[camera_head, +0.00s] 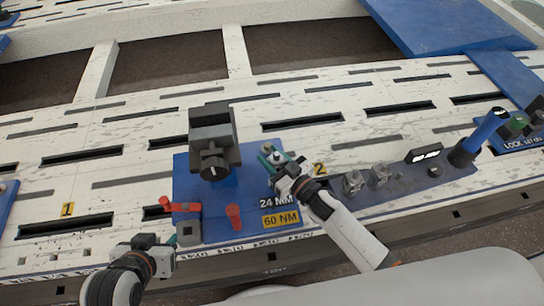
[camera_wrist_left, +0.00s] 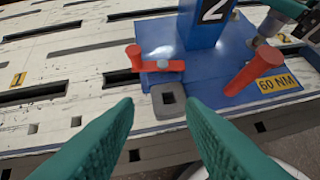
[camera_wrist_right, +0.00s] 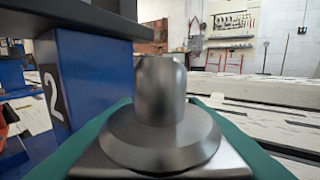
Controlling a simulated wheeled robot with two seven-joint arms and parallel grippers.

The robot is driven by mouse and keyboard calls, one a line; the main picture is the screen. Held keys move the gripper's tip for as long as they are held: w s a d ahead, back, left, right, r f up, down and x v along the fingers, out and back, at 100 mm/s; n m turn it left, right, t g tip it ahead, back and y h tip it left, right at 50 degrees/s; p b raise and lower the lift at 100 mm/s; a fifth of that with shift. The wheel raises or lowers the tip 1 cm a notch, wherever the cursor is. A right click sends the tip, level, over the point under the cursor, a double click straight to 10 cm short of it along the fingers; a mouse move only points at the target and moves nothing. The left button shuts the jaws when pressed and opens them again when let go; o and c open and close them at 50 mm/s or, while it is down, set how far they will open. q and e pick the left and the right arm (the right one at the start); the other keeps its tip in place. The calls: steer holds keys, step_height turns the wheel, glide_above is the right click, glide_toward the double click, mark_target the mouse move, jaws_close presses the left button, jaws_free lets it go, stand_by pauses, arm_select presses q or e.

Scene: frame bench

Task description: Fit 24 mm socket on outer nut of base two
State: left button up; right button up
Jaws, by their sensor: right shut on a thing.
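Base two is a blue plate (camera_head: 205,190) with a blue post and a dark clamp head (camera_head: 213,140), beside a yellow "2" tag and labels "24 MM" and "60 NM". My right gripper (camera_head: 272,158) is at the plate's right back part, shut on a grey metal socket-like piece (camera_wrist_right: 160,110), a cylinder above a wide flange. The outer nut cannot be made out; the gripper may cover it. My left gripper (camera_head: 172,243) is open and empty at the plate's front left. In its wrist view a grey block with a square hole (camera_wrist_left: 168,110) lies beyond the fingertips.
A red lever (camera_head: 180,207) and a red peg (camera_head: 233,217) stand on the plate.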

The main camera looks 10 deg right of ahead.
arm_select(q)
steer(key=shift+s+f, duration=0.1)
steer(key=shift+s, duration=0.2)
steer(key=shift+s+a+f+g, duration=0.2)
steer(key=shift+s+a+g, duration=0.05)
steer(key=shift+s+g, duration=0.25)
stand_by(0.9)
arm_select(e)
steer(key=shift+p, duration=0.35)
arm_select(q)
steer(key=shift+s+a+f+g, duration=0.2)
steer(key=shift+s+g, duration=0.1)
steer(key=shift+s, duration=0.15)
steer(key=shift+s+a+f+g, duration=0.2)
steer(key=shift+s+g, duration=0.1)
steer(key=shift+s, duration=0.1)
steer(key=shift+s+y, duration=0.1)
steer(key=shift+y, duration=0.2)
steer(key=shift+s+a+f+g, duration=0.1)
steer(key=shift+s+a+g, duration=0.05)
steer(key=shift+s+g, duration=0.35)
steer(key=shift+s, duration=0.15)
steer(key=shift+w, duration=0.25)
arm_select(e)
steer(key=shift+f, duration=0.1)
